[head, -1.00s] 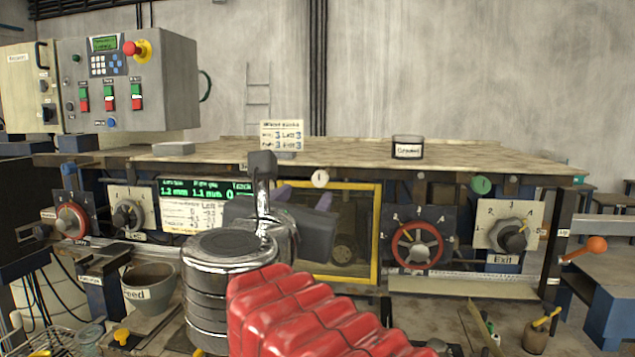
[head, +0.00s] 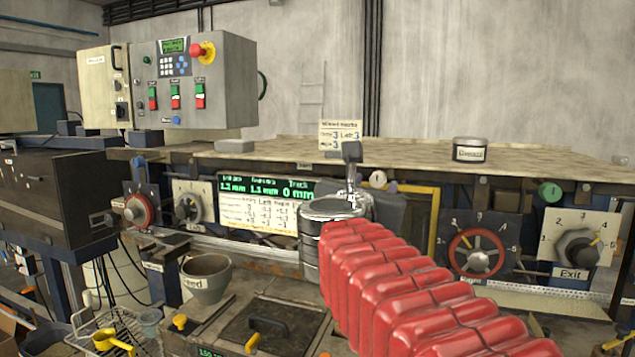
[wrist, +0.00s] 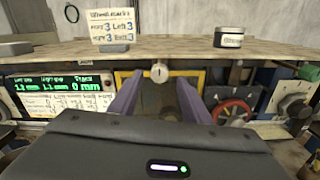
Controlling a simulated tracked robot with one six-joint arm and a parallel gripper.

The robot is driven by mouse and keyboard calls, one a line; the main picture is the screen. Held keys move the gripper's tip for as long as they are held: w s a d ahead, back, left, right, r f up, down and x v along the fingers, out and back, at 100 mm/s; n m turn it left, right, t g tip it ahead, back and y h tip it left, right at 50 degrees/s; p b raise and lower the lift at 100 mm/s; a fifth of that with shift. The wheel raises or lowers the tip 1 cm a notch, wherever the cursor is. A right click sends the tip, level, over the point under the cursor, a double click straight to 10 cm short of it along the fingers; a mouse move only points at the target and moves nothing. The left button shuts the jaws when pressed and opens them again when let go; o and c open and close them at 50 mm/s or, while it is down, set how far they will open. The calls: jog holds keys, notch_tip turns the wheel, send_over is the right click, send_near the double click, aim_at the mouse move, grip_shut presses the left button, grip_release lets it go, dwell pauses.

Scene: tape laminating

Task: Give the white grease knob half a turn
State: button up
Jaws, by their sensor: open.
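The small round white knob (head: 377,178) sits on the machine front just under the worktop edge. In the wrist view the white knob (wrist: 159,72) shows a dark mark on its face and appears between the fingertips, slightly above their middle. My gripper (wrist: 160,82) is open, its two purple-grey fingers pointing at the machine front with nothing held. I cannot tell how far the fingertips are from the knob. In the head view my arm hides most of the gripper.
A yellow-framed window (wrist: 205,80) lies behind the fingers. A red handwheel (head: 477,250) and the Exit dial (head: 577,248) are to the right. A display (head: 266,190) is to the left. A dark-lidded jar (head: 469,149) and a white sign (head: 341,133) stand on the worktop (head: 560,168).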

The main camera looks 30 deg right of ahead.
aim_at(377, 181)
jog(key=shift+x, duration=2)
jog(key=shift+c, duration=0.5)
jog(key=c, duration=0.9)
